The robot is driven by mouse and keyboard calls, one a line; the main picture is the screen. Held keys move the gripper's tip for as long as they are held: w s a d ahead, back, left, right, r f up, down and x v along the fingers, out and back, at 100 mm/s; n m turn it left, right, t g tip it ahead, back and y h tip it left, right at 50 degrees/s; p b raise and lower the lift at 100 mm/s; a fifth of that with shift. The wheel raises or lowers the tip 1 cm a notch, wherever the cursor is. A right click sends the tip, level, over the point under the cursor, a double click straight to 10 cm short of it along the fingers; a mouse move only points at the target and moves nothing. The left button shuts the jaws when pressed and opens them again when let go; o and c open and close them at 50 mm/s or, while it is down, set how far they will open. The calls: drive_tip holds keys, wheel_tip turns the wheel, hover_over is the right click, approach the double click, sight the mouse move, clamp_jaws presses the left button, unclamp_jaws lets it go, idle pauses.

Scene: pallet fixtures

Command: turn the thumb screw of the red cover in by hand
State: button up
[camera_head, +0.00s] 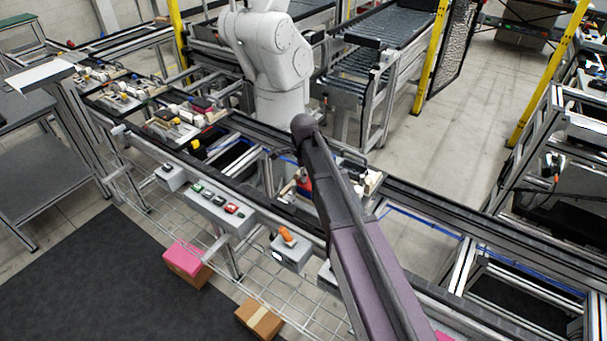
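A small red patch (305,183) shows on a pallet fixture at the middle of the conveyor line, just left of my arm. It may be the red cover, but most of it is hidden behind the arm. I cannot make out its thumb screw. My purple and dark grey arm crosses the view from the bottom right up to the middle, in front of this fixture. My gripper cannot be made out; the arm hides the area around the fixture.
More pallets with fixtures (177,126) stand along the conveyor on the left. A white robot arm (268,60) stands behind the line. A grey button box (220,207) and a box with an orange switch (290,250) hang on the front. A dark mat (100,285) covers the floor.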

drive_tip(key=o, duration=0.4)
drive_tip(key=shift+n, duration=0.3)
